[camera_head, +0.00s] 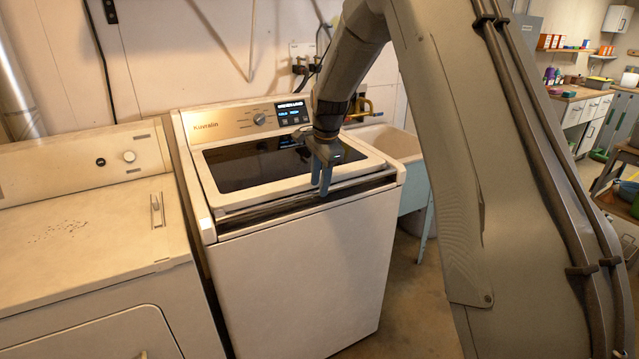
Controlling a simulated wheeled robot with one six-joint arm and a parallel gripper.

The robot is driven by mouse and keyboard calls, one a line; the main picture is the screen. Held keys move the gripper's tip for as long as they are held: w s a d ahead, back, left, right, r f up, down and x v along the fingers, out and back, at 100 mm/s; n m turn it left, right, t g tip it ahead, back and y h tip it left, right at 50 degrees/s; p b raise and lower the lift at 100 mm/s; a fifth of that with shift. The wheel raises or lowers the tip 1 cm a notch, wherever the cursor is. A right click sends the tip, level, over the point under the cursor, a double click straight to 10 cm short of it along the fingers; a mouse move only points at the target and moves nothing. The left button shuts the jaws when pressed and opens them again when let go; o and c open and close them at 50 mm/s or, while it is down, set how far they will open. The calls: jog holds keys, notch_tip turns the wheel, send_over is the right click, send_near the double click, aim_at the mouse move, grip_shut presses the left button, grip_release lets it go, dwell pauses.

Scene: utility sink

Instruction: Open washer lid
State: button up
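The white top-load washer (300,270) stands in the middle of the view. Its lid (232,202) has a white frame around a dark glass panel and lies flat or nearly flat. A dark gap runs along the lid's front edge; I cannot tell whether it is a recess or a slightly raised lid. My gripper (321,188) points down at the front edge of the lid, right of its middle. Its two blue-grey fingers are close together, and their tips overlap the dark gap. Contact with the lid and the exact finger opening are unclear.
A white dryer (75,235) stands close on the left. The washer's control panel (250,120) rises behind the lid. My arm covers much of the right side.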

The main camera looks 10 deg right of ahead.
jog(key=shift+w+f, duration=0.15)
jog(key=shift+f, duration=0.6)
grip_shut()
jog(key=shift+r, duration=0.1)
